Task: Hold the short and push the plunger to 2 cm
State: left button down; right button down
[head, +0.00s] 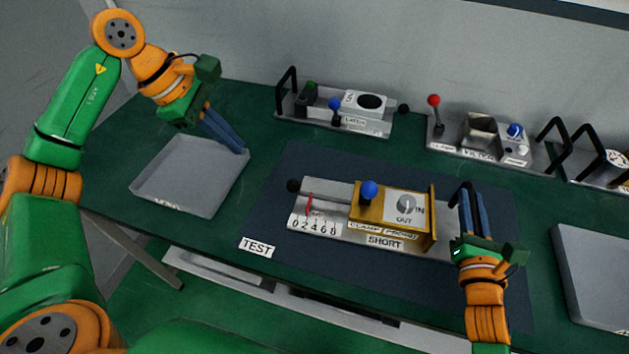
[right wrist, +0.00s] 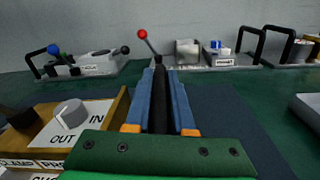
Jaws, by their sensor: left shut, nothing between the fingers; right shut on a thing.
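The short (head: 385,241) is a brass box on a grey plate on the dark mat. It has a blue-ball clamp lever (head: 369,191), a grey IN/OUT knob (head: 405,204) and a plunger rod ending in a black knob (head: 293,186) at the left. A red pointer (head: 309,204) stands over the low part of the 0-to-8 scale (head: 314,226); its exact reading is unclear. My right gripper (head: 466,198) is shut on the short's black handle (right wrist: 160,100) at its right end. My left gripper (head: 241,151) is shut and empty by the left tray's right edge, apart from the plunger.
A grey tray (head: 176,203) lies at left and another (head: 592,285) at right. Along the back stand a device with a blue-ball lever (head: 340,123), one with a red-ball lever (head: 436,128) and one with black handles (head: 596,170). The mat's TEST corner is clear.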

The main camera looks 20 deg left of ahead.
jog(key=shift+f, duration=0.1)
jog(key=c, duration=0.7)
grip_release()
jog(key=shift+w, duration=0.1)
pick_arm(q)
jog(key=shift+r, duration=0.2)
pick_arm(e)
jog(key=s, duration=0.7)
jog(key=s+d, duration=0.1)
jog(key=s, duration=0.3)
jog(key=shift+s, duration=0.55)
pick_arm(q)
jog(key=shift+a+r, duration=0.1)
